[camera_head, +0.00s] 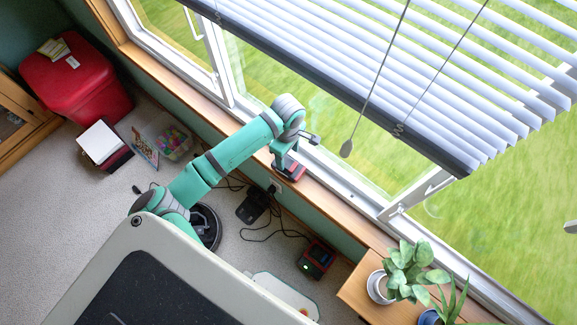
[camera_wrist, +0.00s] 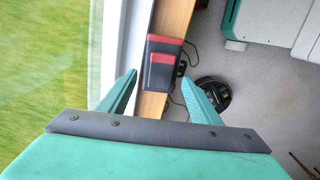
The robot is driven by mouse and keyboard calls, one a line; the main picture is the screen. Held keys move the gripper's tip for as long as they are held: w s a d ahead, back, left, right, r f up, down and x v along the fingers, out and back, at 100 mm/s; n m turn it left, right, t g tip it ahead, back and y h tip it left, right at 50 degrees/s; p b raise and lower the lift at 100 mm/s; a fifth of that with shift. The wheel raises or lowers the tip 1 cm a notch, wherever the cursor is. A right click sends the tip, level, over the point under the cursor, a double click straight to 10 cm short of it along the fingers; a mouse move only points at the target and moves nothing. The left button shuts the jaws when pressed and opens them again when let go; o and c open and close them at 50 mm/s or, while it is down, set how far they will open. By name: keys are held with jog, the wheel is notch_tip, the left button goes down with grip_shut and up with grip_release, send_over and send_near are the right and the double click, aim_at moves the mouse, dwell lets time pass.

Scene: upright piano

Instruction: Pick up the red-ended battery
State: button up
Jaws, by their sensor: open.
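The red-ended battery (camera_wrist: 160,72) is a dark block with red parts. It lies on the wooden window sill (camera_wrist: 173,18), close to the white window frame. In the head view the battery (camera_head: 292,173) shows just below my gripper (camera_head: 284,158), partly hidden by it. My gripper is open in the wrist view (camera_wrist: 158,82), its two green fingers spread to either side of the battery's near end. Nothing is between the fingers' grip, and the battery appears to lie beyond the tips; the exact gap cannot be told.
The window blind (camera_head: 400,80) and its hanging cord wand (camera_head: 347,148) are to the right of my arm. A red and black device (camera_head: 317,258) with cables and a black box (camera_head: 252,206) are on the floor. Potted plants (camera_head: 410,275) stand at lower right.

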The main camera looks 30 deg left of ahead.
aim_at(288, 163)
jog(key=shift+s+d+f, duration=0.1)
jog(key=shift+s+f, duration=0.05)
jog(key=shift+f, duration=2.1)
grip_shut()
